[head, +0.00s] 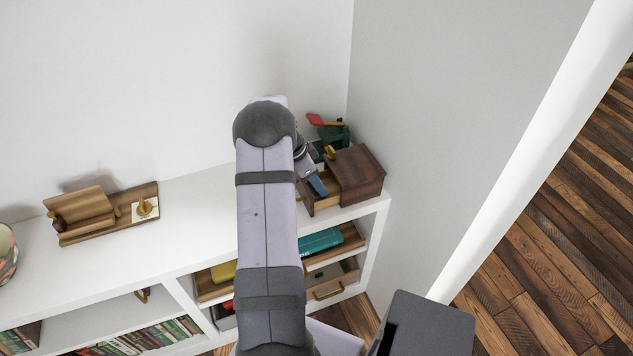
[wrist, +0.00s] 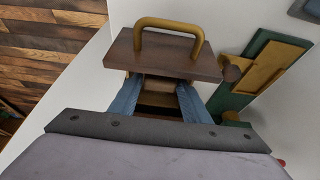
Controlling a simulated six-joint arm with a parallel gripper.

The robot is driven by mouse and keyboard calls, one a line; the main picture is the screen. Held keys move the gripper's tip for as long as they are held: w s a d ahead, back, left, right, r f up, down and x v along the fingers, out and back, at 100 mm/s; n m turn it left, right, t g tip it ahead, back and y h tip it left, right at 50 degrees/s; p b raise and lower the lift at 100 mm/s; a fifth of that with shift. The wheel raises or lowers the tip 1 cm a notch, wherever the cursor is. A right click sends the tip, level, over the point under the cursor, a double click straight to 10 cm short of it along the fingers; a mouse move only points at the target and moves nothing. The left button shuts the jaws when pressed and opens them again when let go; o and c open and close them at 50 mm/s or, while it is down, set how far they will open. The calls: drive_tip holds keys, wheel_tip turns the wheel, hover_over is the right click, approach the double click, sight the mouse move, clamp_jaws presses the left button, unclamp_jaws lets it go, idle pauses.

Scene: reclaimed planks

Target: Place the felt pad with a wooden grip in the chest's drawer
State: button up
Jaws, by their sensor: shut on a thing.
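The dark wooden chest (head: 360,172) stands at the right end of the white shelf top, its drawer (head: 326,202) pulled out toward the lower left. In the wrist view the drawer's front (wrist: 165,62) shows, with a brass handle (wrist: 170,24). My gripper (head: 317,186) is over the open drawer, its blue fingers (wrist: 160,98) pointing down behind the drawer front. They are shut on a brown piece (wrist: 158,100), apparently the felt pad's wooden grip. Its felt is hidden, and I cannot tell whether it touches the drawer floor.
A green object with a brass plate (wrist: 272,68) stands close beside the drawer; in the head view it shows behind the chest (head: 335,134), near a red piece (head: 316,119). A wooden stand (head: 80,210) is far left. The shelf top (head: 205,200) between is clear.

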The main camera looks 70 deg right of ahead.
drive_tip(key=shift+f, duration=0.4)
drive_tip(key=shift+f+b, duration=0.2)
drive_tip(key=shift+b, duration=0.1)
drive_tip(key=o, duration=0.9)
drive_tip(key=shift+c, duration=0.2)
drive_tip(key=shift+r, duration=0.15)
drive_tip(key=shift+r+p, duration=0.15)
drive_tip(key=shift+p, duration=0.2)
drive_tip(key=b+v, duration=0.1)
drive_tip(key=v, duration=1.1)
drive_tip(key=shift+b, duration=0.35)
